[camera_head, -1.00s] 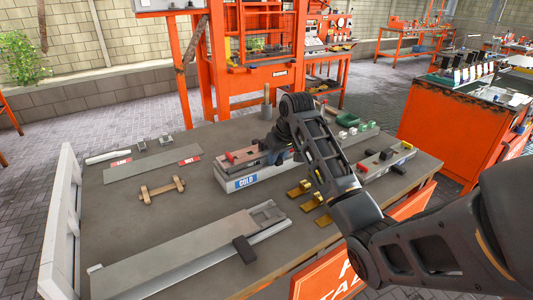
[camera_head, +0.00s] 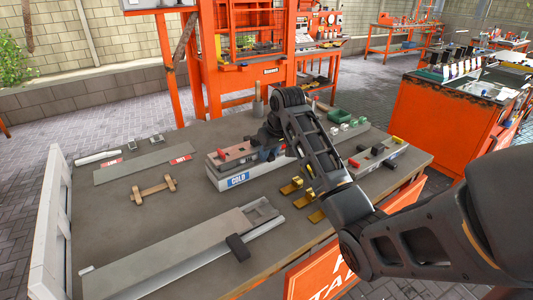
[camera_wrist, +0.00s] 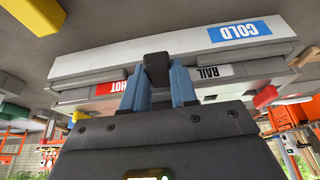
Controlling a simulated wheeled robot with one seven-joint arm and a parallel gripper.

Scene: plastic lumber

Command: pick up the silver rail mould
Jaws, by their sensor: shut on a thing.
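The silver rail mould (camera_wrist: 207,73), a grey bar with a RAIL label, shows in the wrist view against the long pale block marked COLD (camera_wrist: 110,62). My gripper (camera_wrist: 156,72) has its blue fingers on either side of a black handle (camera_wrist: 157,62) and appears shut on the mould by it. I cannot tell whether the mould is lifted clear.
A mould with a red handle (camera_head: 233,151) lies close beside the gripper. A long grey plate (camera_head: 180,250) is in front. A wooden piece (camera_head: 154,190) lies left, with bare tabletop around it.

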